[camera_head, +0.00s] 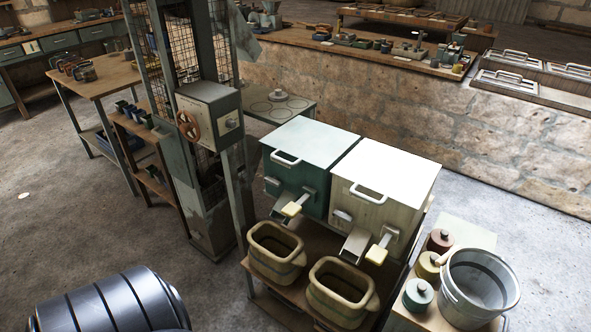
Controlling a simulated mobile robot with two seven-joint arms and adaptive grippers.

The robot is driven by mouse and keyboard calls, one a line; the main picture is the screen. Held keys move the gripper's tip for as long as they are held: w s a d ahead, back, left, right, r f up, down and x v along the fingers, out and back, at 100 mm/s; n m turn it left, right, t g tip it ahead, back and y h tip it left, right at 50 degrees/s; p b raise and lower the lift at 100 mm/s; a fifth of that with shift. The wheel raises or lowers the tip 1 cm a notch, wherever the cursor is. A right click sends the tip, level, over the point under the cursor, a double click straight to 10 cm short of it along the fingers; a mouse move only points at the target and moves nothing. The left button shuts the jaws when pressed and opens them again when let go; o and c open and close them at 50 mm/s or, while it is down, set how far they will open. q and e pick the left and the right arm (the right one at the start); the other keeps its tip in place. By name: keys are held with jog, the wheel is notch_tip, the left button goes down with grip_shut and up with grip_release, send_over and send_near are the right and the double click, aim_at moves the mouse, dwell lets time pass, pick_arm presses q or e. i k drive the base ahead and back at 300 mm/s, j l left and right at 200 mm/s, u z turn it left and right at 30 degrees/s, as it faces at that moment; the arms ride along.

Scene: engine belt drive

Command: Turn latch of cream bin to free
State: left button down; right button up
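The cream bin (407,216) stands on a wooden stand right of the middle, with a white top and a white bar handle (369,194) on its front. Low on its front are a small grey fitting (342,215), a chute (356,243) and a lever with a pale yellow grip (376,255). I cannot tell for sure which fitting is the latch or how it is turned. Neither of my grippers is in view. A dark ribbed arm link of mine fills the bottom left corner.
The similar green bin (297,185) stands directly left of the cream one. Two tan tubs (277,252) (341,291) stand below the chutes. A metal bucket (479,286) and several lidded pots (419,294) are at right. A caged post (206,201) stands left; floor there is open.

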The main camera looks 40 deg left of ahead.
aim_at(342, 215)
jog(key=u, duration=1.05)
